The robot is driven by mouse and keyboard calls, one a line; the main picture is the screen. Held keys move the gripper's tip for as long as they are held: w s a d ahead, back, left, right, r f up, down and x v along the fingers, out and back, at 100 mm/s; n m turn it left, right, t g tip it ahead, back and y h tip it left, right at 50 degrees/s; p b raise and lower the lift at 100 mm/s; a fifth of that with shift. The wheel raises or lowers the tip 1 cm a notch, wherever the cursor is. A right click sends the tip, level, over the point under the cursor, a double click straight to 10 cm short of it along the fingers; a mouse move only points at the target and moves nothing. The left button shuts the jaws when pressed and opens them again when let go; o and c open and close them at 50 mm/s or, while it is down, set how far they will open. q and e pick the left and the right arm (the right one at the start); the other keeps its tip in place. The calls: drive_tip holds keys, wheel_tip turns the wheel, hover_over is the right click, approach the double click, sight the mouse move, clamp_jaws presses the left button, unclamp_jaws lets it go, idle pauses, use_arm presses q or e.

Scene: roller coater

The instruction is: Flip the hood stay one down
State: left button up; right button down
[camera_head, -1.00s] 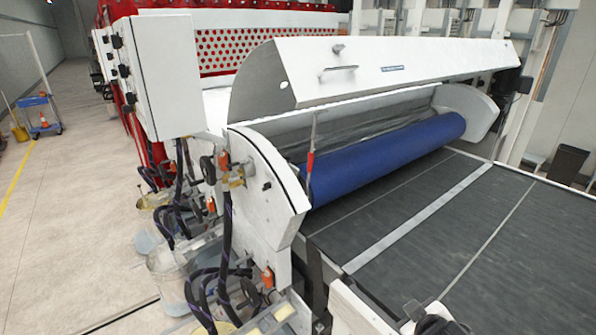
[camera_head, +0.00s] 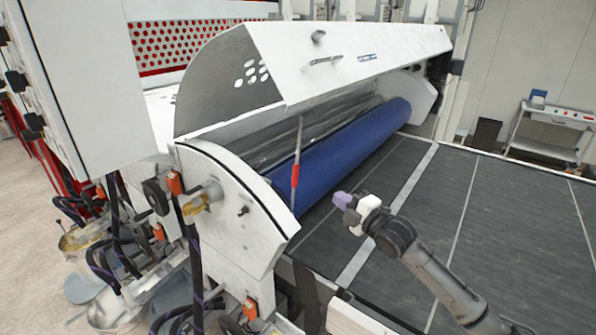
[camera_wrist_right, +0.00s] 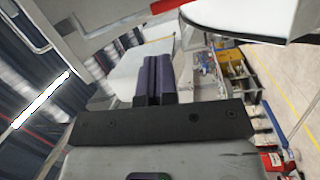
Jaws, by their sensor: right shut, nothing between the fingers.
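The hood stay (camera_head: 295,172) is a thin rod with a red sleeve. It stands nearly upright in the head view, between the raised white hood (camera_head: 350,60) and the near end of the blue roller. My right gripper (camera_head: 340,199), with purple fingers, is to the right of the stay and apart from it, over the dark belt. In the right wrist view its purple fingers (camera_wrist_right: 153,80) are shut together and empty. A red piece (camera_wrist_right: 170,5) at the top edge there looks like the stay's sleeve, but I cannot be sure. My left gripper is not in view.
The blue roller (camera_head: 350,150) lies behind the stay. The curved white side plate (camera_head: 235,205) with valves and hoses is to its left. The dark belt (camera_head: 480,215) is bare on the right. A white cart (camera_head: 550,130) stands at the far right.

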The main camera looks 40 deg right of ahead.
drive_tip(key=shift+a+r+n, duration=0.1)
drive_tip(key=shift+r+n, duration=0.2)
drive_tip(key=shift+n, duration=0.6)
drive_tip(key=w+a+r+p, duration=0.1)
drive_tip(key=w+p, duration=0.3)
drive_tip(key=w, duration=1)
drive_tip(key=shift+a+r, duration=0.25)
drive_tip(key=shift+r, duration=0.1)
